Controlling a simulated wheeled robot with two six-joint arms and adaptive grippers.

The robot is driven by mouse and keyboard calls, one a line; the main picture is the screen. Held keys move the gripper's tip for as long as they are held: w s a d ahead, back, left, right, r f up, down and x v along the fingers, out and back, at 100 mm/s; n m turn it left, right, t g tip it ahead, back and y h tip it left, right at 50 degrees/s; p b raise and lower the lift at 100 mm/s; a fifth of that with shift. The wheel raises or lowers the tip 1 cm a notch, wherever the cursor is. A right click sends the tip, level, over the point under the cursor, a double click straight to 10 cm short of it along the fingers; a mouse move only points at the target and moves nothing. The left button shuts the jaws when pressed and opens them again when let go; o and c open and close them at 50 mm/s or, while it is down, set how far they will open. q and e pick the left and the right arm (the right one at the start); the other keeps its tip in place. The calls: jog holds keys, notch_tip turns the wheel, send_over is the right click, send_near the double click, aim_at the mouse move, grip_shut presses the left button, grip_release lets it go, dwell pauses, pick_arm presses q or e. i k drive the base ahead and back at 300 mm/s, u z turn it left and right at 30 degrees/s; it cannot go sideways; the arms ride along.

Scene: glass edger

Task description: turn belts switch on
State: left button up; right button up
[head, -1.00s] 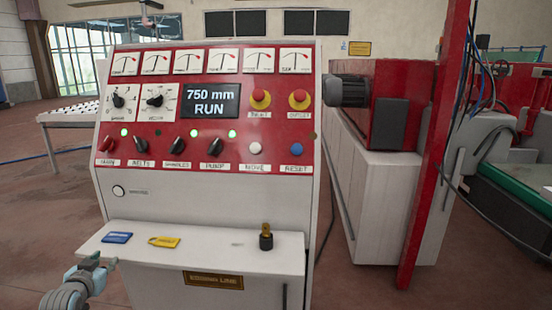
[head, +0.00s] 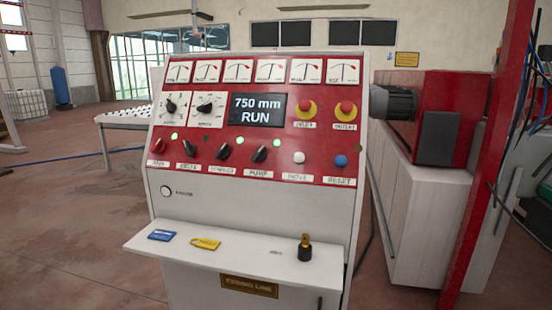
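The belts switch (head: 190,149) is a black rotary knob on the red control panel (head: 330,146), second from the left in the lower row. Its pointer appears to lean to the upper left. The small lamp (head: 206,139) up and right of it looks dark. The red main knob (head: 158,146) is to its left, and the black spindles knob (head: 223,152) and pump knob (head: 260,154) are to its right. Green lamps (head: 175,137) glow near these other knobs. Neither of my grippers is in view.
The display (head: 256,109) reads 750 mm RUN. Two red stop buttons (head: 304,108) and white (head: 299,158) and blue (head: 341,161) buttons are on the right. A shelf (head: 265,259) juts out below, carrying blue and yellow tags and a black-and-brass object (head: 304,248).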

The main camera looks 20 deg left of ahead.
aim_at(190, 150)
jog(key=k, duration=0.65)
jog(key=u, duration=0.8)
jog(key=i, duration=0.95)
jog(key=z, duration=0.15)
